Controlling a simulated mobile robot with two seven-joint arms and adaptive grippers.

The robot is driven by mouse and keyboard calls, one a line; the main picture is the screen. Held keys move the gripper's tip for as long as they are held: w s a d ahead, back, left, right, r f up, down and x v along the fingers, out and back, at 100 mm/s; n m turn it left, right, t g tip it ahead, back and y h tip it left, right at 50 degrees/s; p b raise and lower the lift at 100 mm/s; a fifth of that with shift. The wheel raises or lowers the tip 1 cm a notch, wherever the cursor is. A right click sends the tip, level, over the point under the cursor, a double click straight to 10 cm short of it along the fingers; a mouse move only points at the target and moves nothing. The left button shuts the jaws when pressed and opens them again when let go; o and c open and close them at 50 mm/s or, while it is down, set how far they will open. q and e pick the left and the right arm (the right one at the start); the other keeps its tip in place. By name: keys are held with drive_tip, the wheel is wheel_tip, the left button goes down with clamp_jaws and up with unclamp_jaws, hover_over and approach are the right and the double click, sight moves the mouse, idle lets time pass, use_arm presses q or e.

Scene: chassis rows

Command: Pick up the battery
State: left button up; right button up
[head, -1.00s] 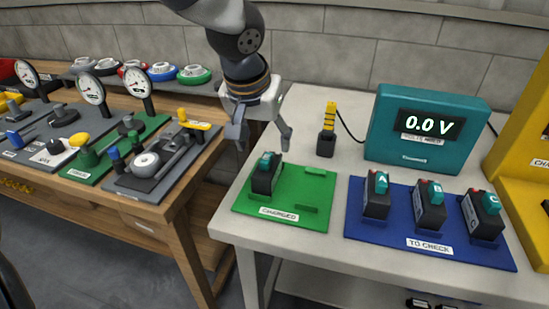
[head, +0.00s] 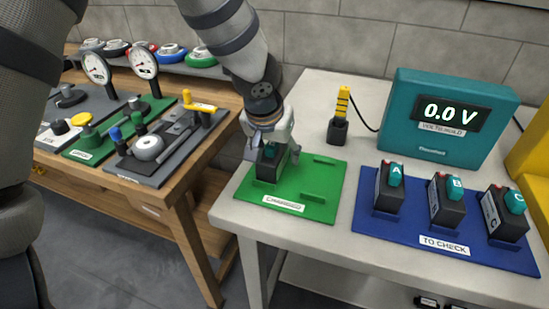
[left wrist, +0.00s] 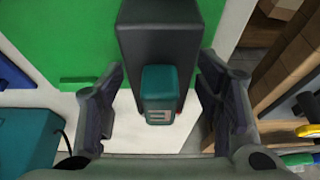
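A dark battery with a teal top (head: 268,172) stands upright on the left part of the green mat (head: 318,200), labelled CHARGED. My left gripper (head: 271,153) is directly over it, with its fingers reaching down on both sides. In the left wrist view, the battery (left wrist: 160,38) lies between the two open fingers of my left gripper (left wrist: 160,82), with a gap visible on each side. Three similar batteries, A (head: 389,185), B (head: 448,202) and C (head: 506,214), stand on the blue TO CHECK mat (head: 400,240). My right gripper is out of view.
A teal voltmeter (head: 492,112) reading 0.0 V stands behind the blue mat. A yellow-and-black probe (head: 342,115) stands in a holder behind the green mat. A wooden bench (head: 180,185) with gauges and fixtures is on the left. The green mat's right side is free.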

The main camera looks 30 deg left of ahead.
use_arm(q)
clamp_jaws()
drive_tip(key=shift+r, duration=0.15)
